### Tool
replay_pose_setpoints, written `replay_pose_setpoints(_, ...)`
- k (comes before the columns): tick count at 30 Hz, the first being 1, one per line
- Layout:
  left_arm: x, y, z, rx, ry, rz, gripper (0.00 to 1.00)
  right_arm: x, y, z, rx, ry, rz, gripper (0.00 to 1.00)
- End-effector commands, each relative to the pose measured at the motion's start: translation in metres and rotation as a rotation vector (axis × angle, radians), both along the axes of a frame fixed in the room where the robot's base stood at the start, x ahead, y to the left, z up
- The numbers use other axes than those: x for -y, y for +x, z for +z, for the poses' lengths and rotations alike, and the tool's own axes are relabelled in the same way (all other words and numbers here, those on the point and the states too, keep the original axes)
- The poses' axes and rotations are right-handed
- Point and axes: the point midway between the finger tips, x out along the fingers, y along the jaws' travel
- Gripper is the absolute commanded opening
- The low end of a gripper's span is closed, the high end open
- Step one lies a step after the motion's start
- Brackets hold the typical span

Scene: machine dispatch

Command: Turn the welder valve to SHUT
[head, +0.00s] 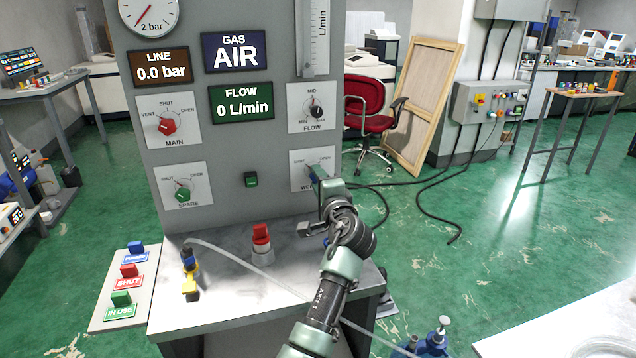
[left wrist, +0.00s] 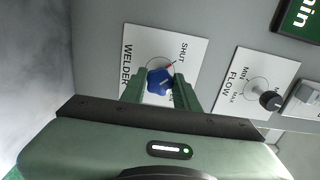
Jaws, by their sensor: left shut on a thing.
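The welder valve plate (head: 298,170) is on the grey panel's lower right, marked SHUT and OPEN. My left gripper (head: 317,173) reaches it from below right and hides its knob in the head view. In the left wrist view the welder plate (left wrist: 140,42) appears turned on its side, with a blue knob (left wrist: 160,82) in the middle. My left gripper (left wrist: 160,86) has a finger on each side of the knob and is shut on it. A small red mark at the knob's edge points toward the word SHUT. My right gripper is not in view.
Flow knob (head: 316,112) is just above, main (head: 167,127) and spare (head: 183,195) valves to the left. A red-topped item (head: 261,236) and a yellow-and-black padlock-like item (head: 190,284) stand on the ledge.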

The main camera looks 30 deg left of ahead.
Motion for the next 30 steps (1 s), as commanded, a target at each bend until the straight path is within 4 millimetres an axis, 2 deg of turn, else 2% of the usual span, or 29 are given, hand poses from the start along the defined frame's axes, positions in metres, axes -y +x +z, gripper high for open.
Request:
replay_pose_setpoints(9,0.000,0.000,0.000,0.002,-0.004,0.000,0.00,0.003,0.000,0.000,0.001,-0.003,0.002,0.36)
replay_pose_setpoints(10,0.000,0.000,0.000,0.001,-0.003,0.000,0.39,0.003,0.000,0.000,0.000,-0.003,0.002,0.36)
replay_pose_setpoints(12,0.000,0.000,0.000,0.001,-0.003,0.000,0.52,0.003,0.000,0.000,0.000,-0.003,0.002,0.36)
replay_pose_setpoints(23,0.004,-0.003,-0.001,0.001,-0.002,-0.001,0.52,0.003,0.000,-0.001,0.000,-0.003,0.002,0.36)
replay_pose_setpoints(30,0.032,-0.026,-0.003,0.001,-0.003,-0.003,0.52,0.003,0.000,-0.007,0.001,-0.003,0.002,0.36)
